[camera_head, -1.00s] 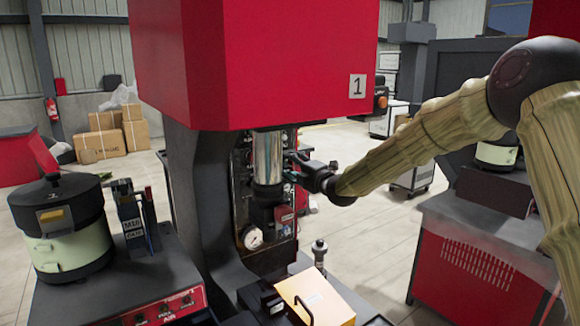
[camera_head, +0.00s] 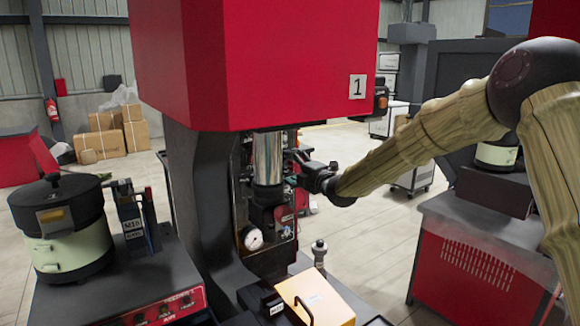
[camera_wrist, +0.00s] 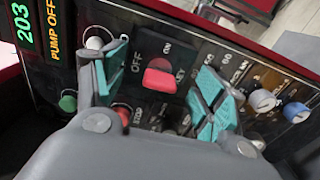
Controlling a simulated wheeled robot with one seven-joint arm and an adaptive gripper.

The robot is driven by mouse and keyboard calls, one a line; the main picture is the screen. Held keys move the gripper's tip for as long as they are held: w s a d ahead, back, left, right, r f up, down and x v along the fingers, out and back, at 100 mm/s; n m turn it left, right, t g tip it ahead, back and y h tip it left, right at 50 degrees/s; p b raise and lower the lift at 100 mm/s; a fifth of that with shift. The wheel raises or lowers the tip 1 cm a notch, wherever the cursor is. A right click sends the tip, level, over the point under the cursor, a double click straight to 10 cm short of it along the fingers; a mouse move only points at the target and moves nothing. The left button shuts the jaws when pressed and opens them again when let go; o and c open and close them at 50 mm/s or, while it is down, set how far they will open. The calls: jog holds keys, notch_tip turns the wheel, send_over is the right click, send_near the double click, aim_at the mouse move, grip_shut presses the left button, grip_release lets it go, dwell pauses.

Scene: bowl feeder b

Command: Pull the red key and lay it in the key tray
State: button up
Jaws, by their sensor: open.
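My gripper (camera_wrist: 163,88) is open, with one teal-padded finger to the left of the key and the other to the right. I cannot see clear contact between either pad and the key. In the head view, my gripper (camera_head: 298,168) is beside the silver cylinder of the press, and the key cannot be made out there. I cannot identify the key tray for sure in either view.
Knobs (camera_wrist: 262,100) and a green button (camera_wrist: 68,103) surround the switch. The red press head (camera_head: 250,65) hangs above my gripper. A yellow-topped box (camera_head: 315,297) stands in front, and a bowl feeder (camera_head: 62,230) at left. Open floor lies behind to the right.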

jog(key=v, duration=1.2)
jog(key=shift+f, duration=0.1)
